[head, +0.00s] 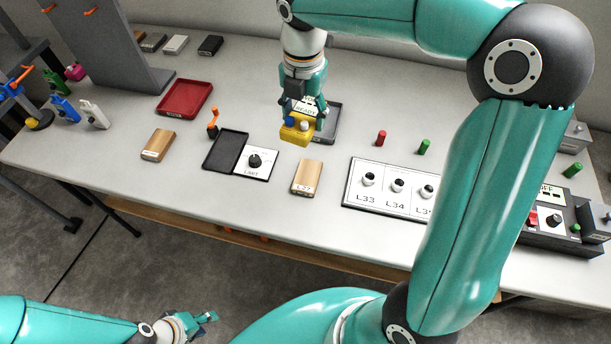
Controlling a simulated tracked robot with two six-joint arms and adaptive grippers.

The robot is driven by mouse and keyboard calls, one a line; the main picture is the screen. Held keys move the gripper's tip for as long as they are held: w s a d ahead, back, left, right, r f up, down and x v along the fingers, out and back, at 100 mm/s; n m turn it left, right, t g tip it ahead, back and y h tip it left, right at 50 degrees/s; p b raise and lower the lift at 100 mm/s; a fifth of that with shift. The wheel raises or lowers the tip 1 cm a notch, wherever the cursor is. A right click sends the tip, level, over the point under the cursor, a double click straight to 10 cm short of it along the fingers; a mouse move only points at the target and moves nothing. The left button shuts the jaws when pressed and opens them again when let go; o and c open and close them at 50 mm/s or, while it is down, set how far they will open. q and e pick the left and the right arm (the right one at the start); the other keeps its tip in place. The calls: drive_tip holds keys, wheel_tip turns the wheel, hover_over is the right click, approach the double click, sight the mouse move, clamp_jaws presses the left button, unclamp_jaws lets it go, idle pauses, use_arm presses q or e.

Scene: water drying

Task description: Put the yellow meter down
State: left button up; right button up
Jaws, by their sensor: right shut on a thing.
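The yellow meter (292,137) is held in my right gripper (301,112), which points down over the middle of the table. The fingers are shut on the meter and partly cover it. A dark grey tray (330,121) lies just behind and to the right of the meter, partly hidden by the gripper. A white label reading "READY" shows at the gripper. I cannot tell whether the meter touches the table or the tray. My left gripper (207,317) is low at the bottom left, away from the table; its fingers are too small to read.
A black tray (222,153) with a LIMIT dial panel (257,162) and a wooden block (307,177) lie in front. A red tray (186,99) and another wooden block (158,145) are left. The L33–L35 panel (352,190) and a control box (562,217) are right.

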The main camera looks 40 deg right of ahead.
sight(307, 177)
drive_tip(key=shift+s+d+r+n, duration=0.2)
drive_tip(key=shift+s+n, duration=0.15)
drive_tip(key=shift+n, duration=0.35)
wheel_tip(307, 177, down, 20)
drive_tip(key=shift+r+b, duration=0.15)
drive_tip(key=shift+b, duration=0.4)
drive_tip(key=o, duration=1.5)
wheel_tip(307, 177, up, 12)
drive_tip(key=shift+p, duration=0.4)
drive_tip(key=shift+r, duration=0.15)
